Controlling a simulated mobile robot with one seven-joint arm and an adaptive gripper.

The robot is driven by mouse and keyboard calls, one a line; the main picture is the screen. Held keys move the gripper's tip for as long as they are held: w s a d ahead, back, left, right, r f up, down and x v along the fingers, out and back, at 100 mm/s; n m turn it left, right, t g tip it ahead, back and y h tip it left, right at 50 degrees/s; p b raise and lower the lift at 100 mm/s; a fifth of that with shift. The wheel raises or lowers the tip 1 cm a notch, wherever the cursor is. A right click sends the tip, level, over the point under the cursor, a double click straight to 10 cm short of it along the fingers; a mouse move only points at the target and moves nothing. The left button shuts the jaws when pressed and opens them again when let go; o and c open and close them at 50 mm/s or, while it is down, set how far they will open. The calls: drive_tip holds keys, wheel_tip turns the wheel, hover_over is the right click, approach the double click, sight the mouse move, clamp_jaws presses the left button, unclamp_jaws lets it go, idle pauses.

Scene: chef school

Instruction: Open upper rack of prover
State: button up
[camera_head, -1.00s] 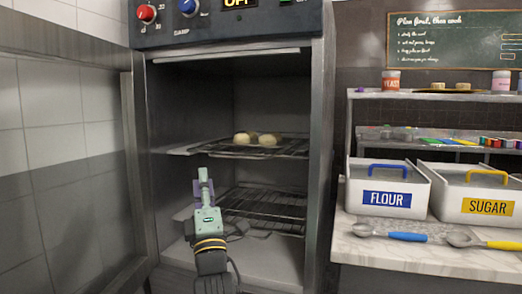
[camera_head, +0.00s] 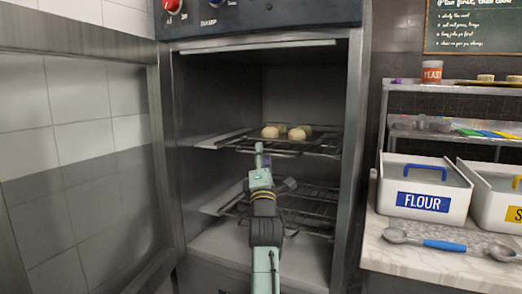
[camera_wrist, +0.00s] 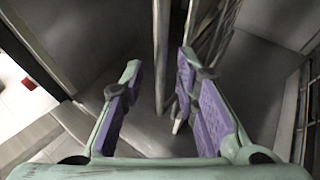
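The prover (camera_head: 355,120) stands open, its door (camera_head: 90,150) swung out to the left. Its upper rack (camera_head: 318,147), a dark wire shelf, bears several pale dough balls (camera_head: 284,133). My gripper (camera_head: 260,155) is at the front of the upper rack, left of its middle, and covers part of the front edge. In the wrist view my gripper (camera_wrist: 160,62) is open, its two purple-padded fingers apart. A thin grey bar or edge (camera_wrist: 161,50) runs between the fingertips, seemingly a rack edge. I cannot tell whether either finger touches it.
A lower wire rack (camera_head: 310,205) lies below, partly behind my arm. To the right, a counter (camera_head: 400,255) holds the flour bin (camera_head: 425,185), a second bin (camera_head: 490,200) and spoons (camera_head: 435,244). The prover's side walls limit room around my gripper.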

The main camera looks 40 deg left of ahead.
drive_tip(key=shift+w+a+r, duration=0.25)
drive_tip(key=shift+w, duration=0.1)
drive_tip(key=shift+c, duration=0.2)
clamp_jaws()
idle(0.5)
